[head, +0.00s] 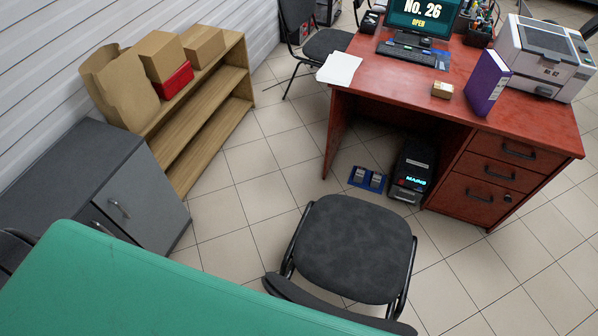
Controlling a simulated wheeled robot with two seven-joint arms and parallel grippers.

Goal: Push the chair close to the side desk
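A dark grey chair (355,245) with a black frame stands on the tiled floor at the lower middle of the head view. Its backrest is at the near side, at the bottom edge, and its seat faces the reddish wooden desk (470,120). A strip of bare floor lies between the seat's front and the desk. The desk has an open knee space on the left and drawers on the right. Neither of my grippers is in view, so whether they touch anything cannot be seen.
A green surface (130,290) fills the lower left and partly hides the chair's back. A grey cabinet (165,190) and wooden shelf (205,115) line the left wall. Another chair (327,44) stands behind.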

